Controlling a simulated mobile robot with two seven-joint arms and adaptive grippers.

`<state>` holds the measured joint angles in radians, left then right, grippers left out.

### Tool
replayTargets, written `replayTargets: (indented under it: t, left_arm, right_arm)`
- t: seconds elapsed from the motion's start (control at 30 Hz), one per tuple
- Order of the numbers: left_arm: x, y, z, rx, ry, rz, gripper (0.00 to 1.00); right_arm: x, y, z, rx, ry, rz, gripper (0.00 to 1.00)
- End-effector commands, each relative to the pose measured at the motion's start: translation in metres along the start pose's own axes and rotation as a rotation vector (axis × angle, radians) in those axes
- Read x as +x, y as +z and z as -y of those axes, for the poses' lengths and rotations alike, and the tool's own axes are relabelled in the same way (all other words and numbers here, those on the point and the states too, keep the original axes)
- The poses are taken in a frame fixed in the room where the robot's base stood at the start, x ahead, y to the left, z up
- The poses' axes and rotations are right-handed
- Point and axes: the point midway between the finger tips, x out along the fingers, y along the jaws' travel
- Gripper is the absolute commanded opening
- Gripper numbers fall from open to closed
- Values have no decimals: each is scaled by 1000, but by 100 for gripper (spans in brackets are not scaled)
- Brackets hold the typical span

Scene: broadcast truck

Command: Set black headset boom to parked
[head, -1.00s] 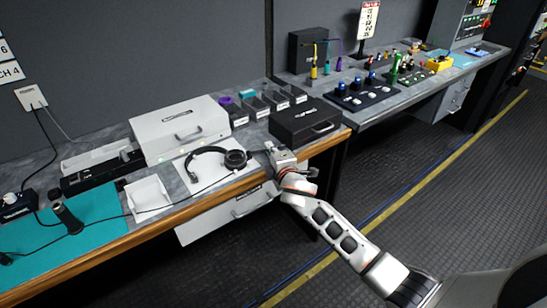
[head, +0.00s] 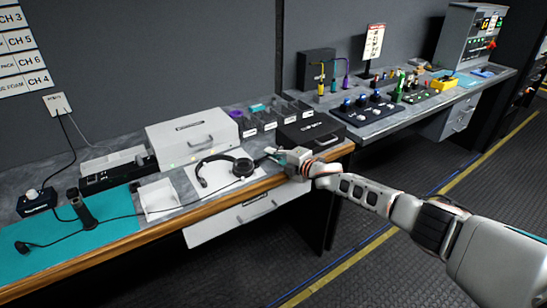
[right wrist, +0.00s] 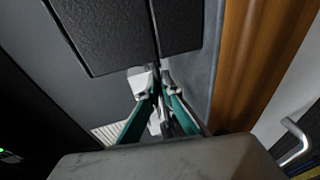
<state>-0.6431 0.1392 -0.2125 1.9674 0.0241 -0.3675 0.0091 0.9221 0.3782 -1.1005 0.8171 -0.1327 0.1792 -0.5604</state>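The black headset (head: 207,160) lies on a white mat (head: 222,188) on the left bench. Its round earcup (head: 243,167) is at the right, and the band curves to a small end at the left. I cannot clearly make out the boom or its angle. My right gripper (head: 268,152) is just right of the earcup, apart from it, in front of the black case, with its fingers pointing left. In the right wrist view its teal-sided fingers (right wrist: 156,88) converge at the tips; any gap is unclear, and no headset shows there. My left gripper is not in view.
A black case (head: 311,133) stands close behind my right gripper. A white case (head: 192,139) is behind the headset. A white tray (head: 158,196), teal mat (head: 40,245) and black microphone (head: 85,212) are left. The bench's wooden front edge (head: 215,200) runs below the gripper.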

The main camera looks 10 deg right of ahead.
Motion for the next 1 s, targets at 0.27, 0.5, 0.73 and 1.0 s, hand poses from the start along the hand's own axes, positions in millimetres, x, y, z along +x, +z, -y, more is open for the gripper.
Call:
replayTargets:
  t: [0.27, 0.5, 0.73, 1.0]
  left_arm:
    - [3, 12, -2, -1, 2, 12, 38]
    - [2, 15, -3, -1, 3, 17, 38]
    - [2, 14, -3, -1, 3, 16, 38]
    - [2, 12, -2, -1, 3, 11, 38]
  right_arm:
    - [4, -1, 0, -10, 0, -49, 0]
    - [4, -1, 0, -12, -1, -56, 0]
    - [4, -2, 0, -11, -1, -57, 9]
    - [4, -2, 0, -11, 0, -56, 11]
